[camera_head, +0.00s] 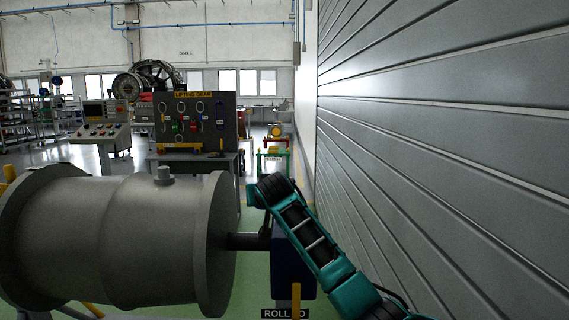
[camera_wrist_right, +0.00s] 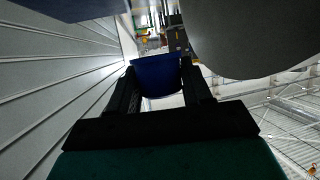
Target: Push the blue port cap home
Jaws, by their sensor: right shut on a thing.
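The blue port cap (camera_wrist_right: 160,78) is between the two black fingers of my right gripper (camera_wrist_right: 159,70) in the right wrist view. The gripper is shut on it. In the head view my teal right arm reaches in from the bottom right; its fingers and the cap cannot be made out there. A big grey cylindrical casing (camera_head: 150,240) lies at the left, with a flange at its right end and a small stub (camera_head: 163,176) on top. Its rounded grey surface (camera_wrist_right: 250,35) shows at the upper right of the wrist view, apart from the cap. My left gripper is out of view.
A grey slatted wall (camera_head: 450,130) runs close along the right. A dark blue box (camera_head: 293,272) stands behind my right arm, with a dark bar (camera_head: 248,241) between it and the casing. A tool board (camera_head: 195,120) and a control console (camera_head: 103,130) stand farther back.

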